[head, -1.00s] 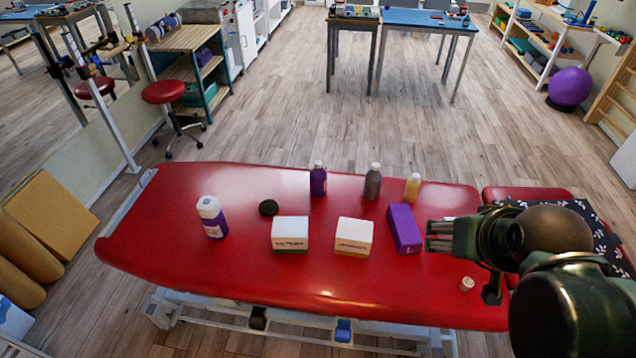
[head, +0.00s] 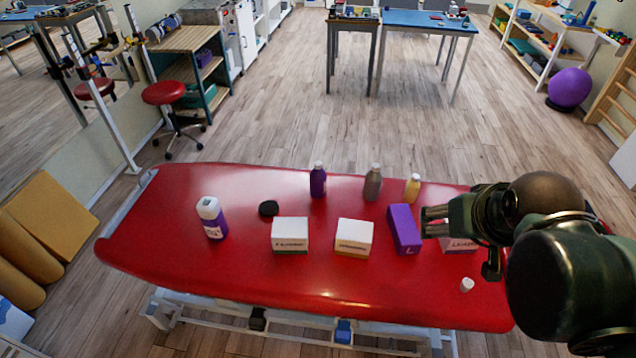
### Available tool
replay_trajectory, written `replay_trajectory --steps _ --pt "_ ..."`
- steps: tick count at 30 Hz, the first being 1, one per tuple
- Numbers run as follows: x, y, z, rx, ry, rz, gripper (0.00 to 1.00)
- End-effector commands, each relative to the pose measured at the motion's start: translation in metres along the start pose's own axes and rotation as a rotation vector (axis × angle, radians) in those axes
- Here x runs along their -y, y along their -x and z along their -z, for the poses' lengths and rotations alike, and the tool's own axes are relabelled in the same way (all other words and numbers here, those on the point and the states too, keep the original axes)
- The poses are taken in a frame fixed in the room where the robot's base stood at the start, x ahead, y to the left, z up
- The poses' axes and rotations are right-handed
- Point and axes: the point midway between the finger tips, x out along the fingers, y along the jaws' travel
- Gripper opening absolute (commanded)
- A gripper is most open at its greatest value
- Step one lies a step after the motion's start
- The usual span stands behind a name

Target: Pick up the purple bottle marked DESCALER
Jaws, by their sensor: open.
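Two purple bottles stand upright on the red treatment table (head: 250,275). One (head: 212,219) is at the left, larger, with a white cap and a pale label. The other (head: 318,181) is dark purple and slimmer, at the back edge near the middle. I cannot read the lettering on either bottle, so I cannot tell which is marked DESCALER. My gripper (head: 426,222) is open and empty over the right part of the table, beside the purple box and well to the right of both bottles.
A purple box (head: 404,230), white boxes (head: 290,234) (head: 354,238) (head: 458,245), a grey bottle (head: 372,184), a yellow bottle (head: 412,189), a black disc (head: 268,208) and a small white cap (head: 467,285) stand on the table. The front left is clear.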

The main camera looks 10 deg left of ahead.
Motion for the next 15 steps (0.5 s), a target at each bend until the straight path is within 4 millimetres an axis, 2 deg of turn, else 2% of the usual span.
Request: replay_trajectory --steps 3,15 --pt "0.005 -0.003 0.020 0.018 0.035 0.008 0.58" --pt "0.024 -0.021 0.080 0.082 0.162 0.037 0.58"
